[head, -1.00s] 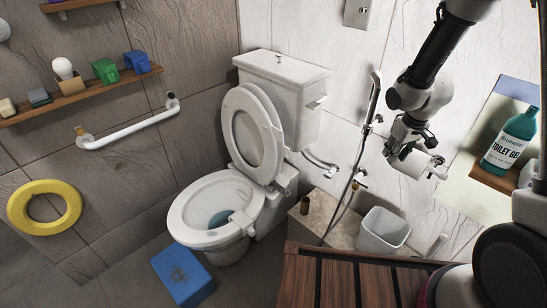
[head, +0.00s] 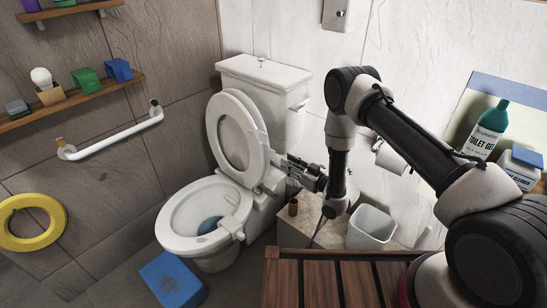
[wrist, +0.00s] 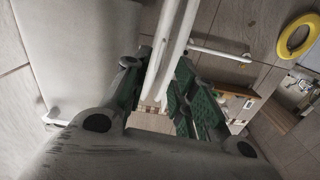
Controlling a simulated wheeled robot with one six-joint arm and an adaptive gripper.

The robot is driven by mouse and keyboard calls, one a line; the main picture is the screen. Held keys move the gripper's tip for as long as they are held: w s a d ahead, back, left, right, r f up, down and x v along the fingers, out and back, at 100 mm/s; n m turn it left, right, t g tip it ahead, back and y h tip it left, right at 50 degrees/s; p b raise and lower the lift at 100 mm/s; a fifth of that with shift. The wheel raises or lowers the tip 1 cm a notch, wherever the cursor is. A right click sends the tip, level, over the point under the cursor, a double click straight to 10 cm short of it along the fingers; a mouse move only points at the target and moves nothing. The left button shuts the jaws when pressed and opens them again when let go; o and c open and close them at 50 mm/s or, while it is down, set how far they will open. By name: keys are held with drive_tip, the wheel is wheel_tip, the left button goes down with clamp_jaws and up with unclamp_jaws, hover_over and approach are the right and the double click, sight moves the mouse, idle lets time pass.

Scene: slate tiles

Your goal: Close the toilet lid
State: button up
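The toilet (head: 190,250) stands against the back wall with its bowl uncovered. Its lid (head: 222,100) is raised and leans back toward the tank (head: 262,72). A white oval ring, seemingly the seat (head: 257,155), is upright in front of it. My gripper (head: 292,166) is low at the right side of the raised lid, near the hinge. In the wrist view my gripper (wrist: 158,98) has its green-padded fingers apart. Two thin white edges (wrist: 163,55), apparently the lid and seat seen edge-on, run between or just beyond the fingers. I cannot tell whether they touch.
A blue step block (head: 172,280) lies at the bowl's front left. A white grab bar (head: 115,137) is on the left wall.

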drive_tip(key=x, duration=0.7)
drive_tip(key=shift+w+a, duration=0.15)
drive_tip(key=shift+a, duration=0.05)
drive_tip(key=shift+c, duration=0.4)
drive_tip(key=shift+r, duration=0.1)
clamp_jaws()
